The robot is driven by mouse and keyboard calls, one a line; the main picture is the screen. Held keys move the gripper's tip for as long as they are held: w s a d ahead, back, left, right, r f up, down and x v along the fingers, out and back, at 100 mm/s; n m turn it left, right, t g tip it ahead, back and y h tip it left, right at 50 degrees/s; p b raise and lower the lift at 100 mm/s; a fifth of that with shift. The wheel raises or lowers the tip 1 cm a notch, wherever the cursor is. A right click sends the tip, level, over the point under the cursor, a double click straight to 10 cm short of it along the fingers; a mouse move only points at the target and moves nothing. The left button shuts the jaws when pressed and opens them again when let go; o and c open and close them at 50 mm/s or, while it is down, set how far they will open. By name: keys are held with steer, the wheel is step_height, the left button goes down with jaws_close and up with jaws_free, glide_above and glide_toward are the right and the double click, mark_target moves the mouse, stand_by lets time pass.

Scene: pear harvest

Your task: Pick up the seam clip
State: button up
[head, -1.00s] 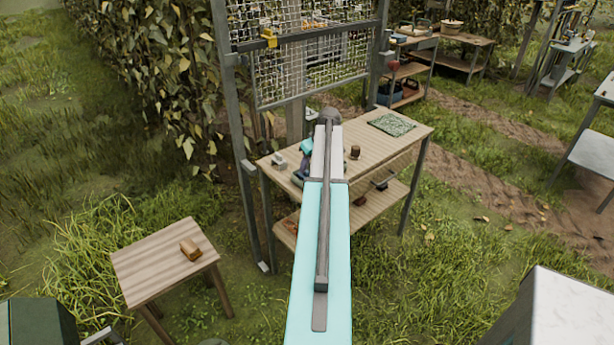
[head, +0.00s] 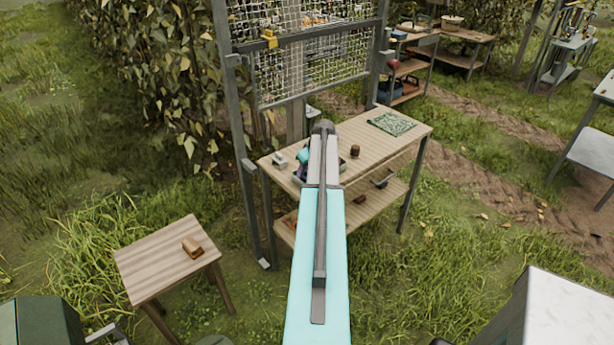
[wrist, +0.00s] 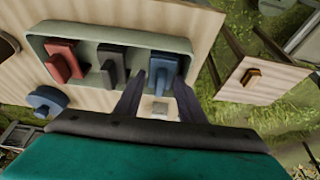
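In the wrist view a grey-green tray (wrist: 98,38) on the wooden bench holds a red clip-like piece (wrist: 64,60), a black piece (wrist: 111,64) and a blue piece (wrist: 162,72). Which one is the seam clip I cannot tell. My gripper (wrist: 160,82) is open, its two dark fingers apart, with the blue piece showing between and beyond the tips. Whether they touch it I cannot tell. In the head view my arm hides most of the tray.
A small light-grey block (head: 279,159) sits at the bench's left; a brown pot (head: 355,151) and green mat (head: 391,124) lie right. A wire-mesh panel (head: 312,65) stands behind. A stool (head: 150,262) with a brown block (head: 193,247) stands front left.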

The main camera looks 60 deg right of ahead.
steer(key=c, duration=0.7)
steer(key=shift+r, duration=0.1)
steer(key=shift+r+b, duration=1.8)
steer(key=shift+r, duration=3.15)
